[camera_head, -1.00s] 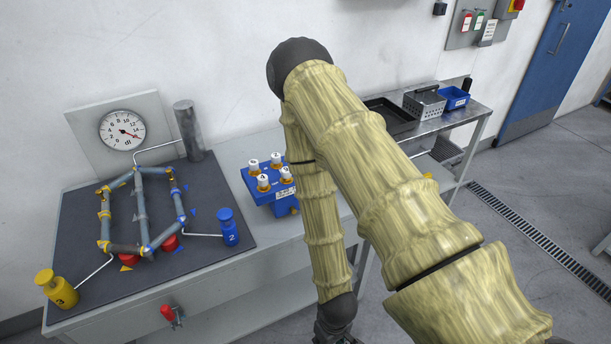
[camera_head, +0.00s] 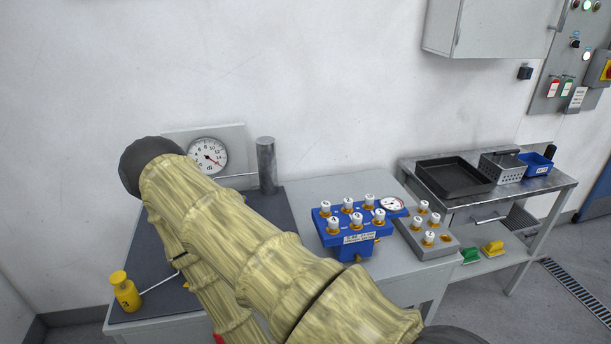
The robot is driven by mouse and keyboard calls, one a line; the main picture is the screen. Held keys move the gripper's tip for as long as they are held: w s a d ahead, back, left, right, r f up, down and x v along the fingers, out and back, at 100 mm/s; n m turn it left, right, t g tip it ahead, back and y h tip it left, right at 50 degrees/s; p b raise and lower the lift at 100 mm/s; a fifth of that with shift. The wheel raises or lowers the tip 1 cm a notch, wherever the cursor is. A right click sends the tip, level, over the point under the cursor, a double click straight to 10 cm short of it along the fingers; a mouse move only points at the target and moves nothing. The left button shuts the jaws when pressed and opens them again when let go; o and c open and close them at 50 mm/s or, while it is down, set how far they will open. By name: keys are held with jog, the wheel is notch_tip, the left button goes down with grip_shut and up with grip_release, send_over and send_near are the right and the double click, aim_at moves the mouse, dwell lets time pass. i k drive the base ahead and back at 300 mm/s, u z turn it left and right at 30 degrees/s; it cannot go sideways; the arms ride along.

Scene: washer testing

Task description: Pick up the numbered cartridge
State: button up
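Several small white-topped numbered cartridges stand upright in brass-coloured seats on a blue block (camera_head: 358,238) in the middle of the bench; one is the front-left cartridge (camera_head: 333,223). More white-topped cartridges (camera_head: 429,237) stand on a grey block (camera_head: 412,238) just to its right. Most numbers are too small to read surely. My wood-patterned arm crosses the left and lower middle of the view. My gripper is out of view, so its opening and any contents do not show.
A dial gauge (camera_head: 208,155), a metal cylinder (camera_head: 267,165) and a yellow canister (camera_head: 125,291) stand on the left of the bench. My arm hides most of the dark mat. A side table with a black tray (camera_head: 455,177) and baskets stands at right. The bench behind the blue block is clear.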

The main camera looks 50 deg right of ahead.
aim_at(379, 214)
jog(key=u, duration=1.3)
jog(key=k, duration=1.4)
jog(key=z, duration=1.1)
